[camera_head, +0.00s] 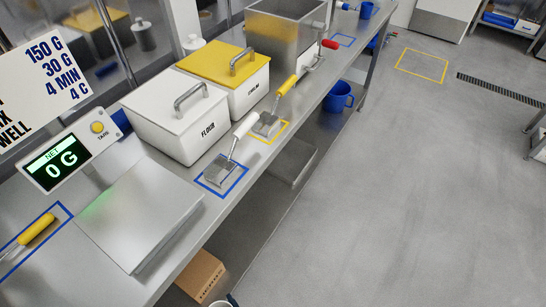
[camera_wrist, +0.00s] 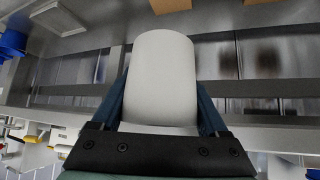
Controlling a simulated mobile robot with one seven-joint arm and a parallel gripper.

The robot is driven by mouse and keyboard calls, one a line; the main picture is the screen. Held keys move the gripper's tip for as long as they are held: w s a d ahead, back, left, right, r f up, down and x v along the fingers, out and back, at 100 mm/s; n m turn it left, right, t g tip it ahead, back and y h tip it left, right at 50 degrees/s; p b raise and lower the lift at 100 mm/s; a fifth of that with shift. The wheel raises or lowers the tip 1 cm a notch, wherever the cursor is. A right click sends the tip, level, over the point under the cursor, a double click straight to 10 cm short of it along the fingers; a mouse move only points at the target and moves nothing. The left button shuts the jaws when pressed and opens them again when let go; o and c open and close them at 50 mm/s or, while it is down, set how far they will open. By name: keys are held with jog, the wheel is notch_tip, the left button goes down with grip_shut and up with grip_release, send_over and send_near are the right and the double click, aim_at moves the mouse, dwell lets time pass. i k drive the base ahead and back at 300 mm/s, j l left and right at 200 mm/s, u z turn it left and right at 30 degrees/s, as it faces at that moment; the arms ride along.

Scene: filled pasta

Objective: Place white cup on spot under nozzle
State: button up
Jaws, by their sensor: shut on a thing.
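The white cup (camera_wrist: 163,82) fills the middle of the wrist view, between the two blue fingers of my gripper (camera_wrist: 165,100). My gripper is shut on it, with a finger along each side. A steel hopper (camera_head: 283,38) with a red-handled lever (camera_head: 329,44) stands at the far part of the counter. I cannot make out the nozzle clearly.
The counter holds a scale (camera_head: 138,215) with its display reading 0 G, a white flour bin (camera_head: 175,115), a yellow-lidded bin (camera_head: 232,72) and scoops on outlined squares. A cardboard box (camera_head: 201,275) sits below. The floor at right is open.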

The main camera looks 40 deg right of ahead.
aim_at(342, 40)
jog(key=i+l+z, duration=0.45)
jog(key=l, duration=0.15)
jog(key=i+l+z, duration=0.3)
jog(key=l+z, duration=0.15)
jog(key=i+l+z, duration=0.1)
jog(key=i+l, duration=0.9)
jog(key=i, duration=0.2)
jog(key=l+z, duration=0.05)
